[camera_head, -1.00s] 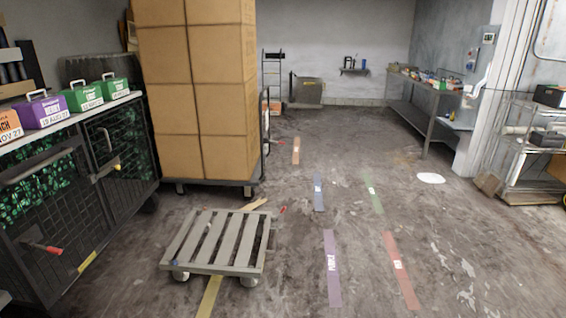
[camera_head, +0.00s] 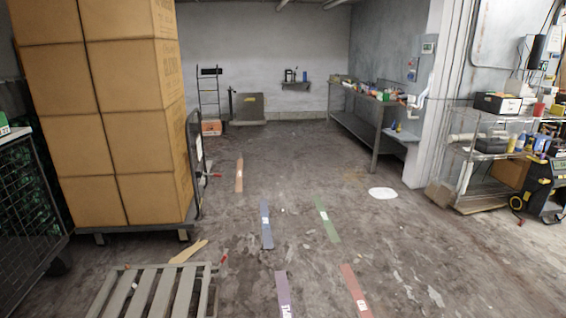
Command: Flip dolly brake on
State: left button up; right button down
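A low slatted dolly (camera_head: 150,292) stands on the floor at the bottom left, cut off by the lower edge, so its wheels are out of view. A small red lever (camera_head: 223,258) shows at its far right corner. Behind it, a tall stack of cardboard boxes (camera_head: 100,120) sits on a dark wheeled dolly (camera_head: 150,228). A small red piece (camera_head: 216,174) shows beside that stack's right side. I cannot tell which way either red part is set. Neither of my grippers is in view.
A wire cage cart (camera_head: 28,195) is at the left edge. Coloured floor strips, including a green one (camera_head: 326,218), lie across open floor. A long metal bench (camera_head: 365,125) and a wire shelf rack (camera_head: 475,165) stand on the right.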

aim_at(224, 259)
jog(key=i+l, duration=0.1)
jog(key=i, duration=1.3)
jog(key=i+u, duration=0.35)
jog(key=i+l+u, duration=0.15)
jog(key=u, duration=0.25)
jog(key=i+l+u, duration=0.2)
jog(key=u, duration=0.15)
jog(key=i+l+u, duration=0.15)
jog(key=u, duration=0.2)
jog(key=i+l+u, duration=0.2)
jog(key=u, duration=0.2)
jog(key=i+l+u, duration=0.5)
jog(key=l+u, duration=0.25)
